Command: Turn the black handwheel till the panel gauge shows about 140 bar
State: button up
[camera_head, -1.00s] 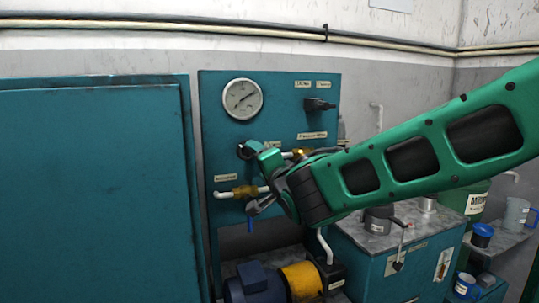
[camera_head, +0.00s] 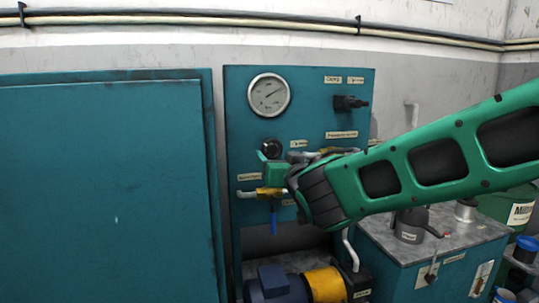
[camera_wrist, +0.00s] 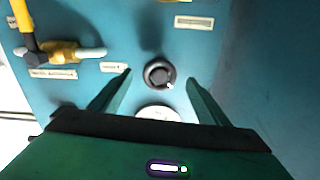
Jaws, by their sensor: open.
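The black handwheel (camera_head: 270,148) sits on the teal panel below the round white-faced gauge (camera_head: 268,95). The gauge needle points to the upper right; its numbers are too small to read. In the head view my gripper (camera_head: 274,167) is just below and in front of the handwheel. In the wrist view the handwheel (camera_wrist: 158,74) lies between the two spread green fingers of my gripper (camera_wrist: 158,82), with a visible gap on each side. The gauge (camera_wrist: 158,113) is mostly hidden behind the gripper body there.
A brass valve with a blue lever (camera_head: 273,194) is on a pipe below the handwheel. A black knob (camera_head: 350,103) is at the panel's upper right. A motor (camera_head: 275,282) is below. A large teal cabinet (camera_head: 110,190) stands left, a grey-topped bench (camera_head: 460,225) right.

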aim_at(272, 152)
jog(key=shift+x, duration=3.15)
jog(key=shift+s, duration=0.1)
jog(key=c, duration=1)
